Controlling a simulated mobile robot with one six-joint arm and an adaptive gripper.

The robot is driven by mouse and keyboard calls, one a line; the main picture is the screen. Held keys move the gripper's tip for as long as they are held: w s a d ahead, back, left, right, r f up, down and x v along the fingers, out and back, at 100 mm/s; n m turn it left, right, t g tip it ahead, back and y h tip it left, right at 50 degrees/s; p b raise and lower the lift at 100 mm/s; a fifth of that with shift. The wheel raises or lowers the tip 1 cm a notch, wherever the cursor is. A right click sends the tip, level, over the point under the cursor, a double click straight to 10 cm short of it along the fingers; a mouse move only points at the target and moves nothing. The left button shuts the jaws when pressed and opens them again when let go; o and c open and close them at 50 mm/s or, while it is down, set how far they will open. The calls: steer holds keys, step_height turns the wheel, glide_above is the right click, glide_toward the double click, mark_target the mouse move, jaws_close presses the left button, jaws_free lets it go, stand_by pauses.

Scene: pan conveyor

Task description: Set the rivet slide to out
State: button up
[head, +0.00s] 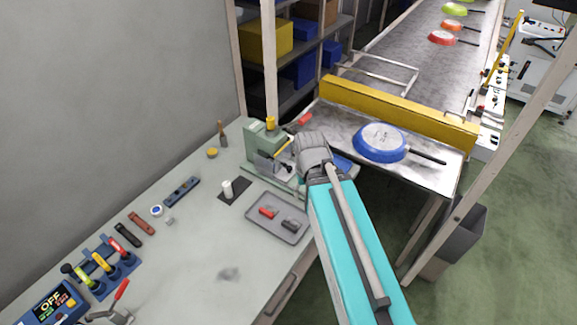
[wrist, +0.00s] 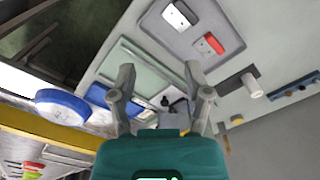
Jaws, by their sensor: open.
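The green rivet press (head: 262,142) stands at the far right end of the grey bench, with a yellow knob on top and a pale flat base in front. In the wrist view a pale green plate with a light frame (wrist: 140,70) lies beyond my fingers, perhaps the slide; I cannot tell its position. A small dark knob (wrist: 166,100) and a grey block show between the fingers. My gripper (wrist: 159,68) is open and empty, its fingers spread on either side of this area. In the head view my wrist hides the press's right side.
A grey tray (head: 300,233) with a red and a dark piece lies in front of the press. A white cylinder stands on a dark mat (head: 234,190). A blue pan (head: 381,142) sits on the conveyor end, behind which runs a yellow barrier (head: 400,108).

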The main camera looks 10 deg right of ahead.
steer(key=w+d+f+n+y+b, duration=0.1)
steer(key=w+f+n+b, duration=0.15)
steer(key=w, duration=0.35)
steer(key=w+f+n+y+b, duration=0.1)
steer(key=w+f+n+b, duration=0.1)
steer(key=w+n, duration=0.3)
steer(key=n+t+y+b, duration=0.2)
steer(key=n+b, duration=0.3)
steer(key=n, duration=0.1)
glide_toward(290, 167)
steer(key=shift+x, duration=0.85)
steer(key=shift+w+f, duration=0.15)
steer(key=shift+b+x, duration=3.25)
steer(key=shift+x, duration=0.3)
steer(key=shift+a, duration=0.1)
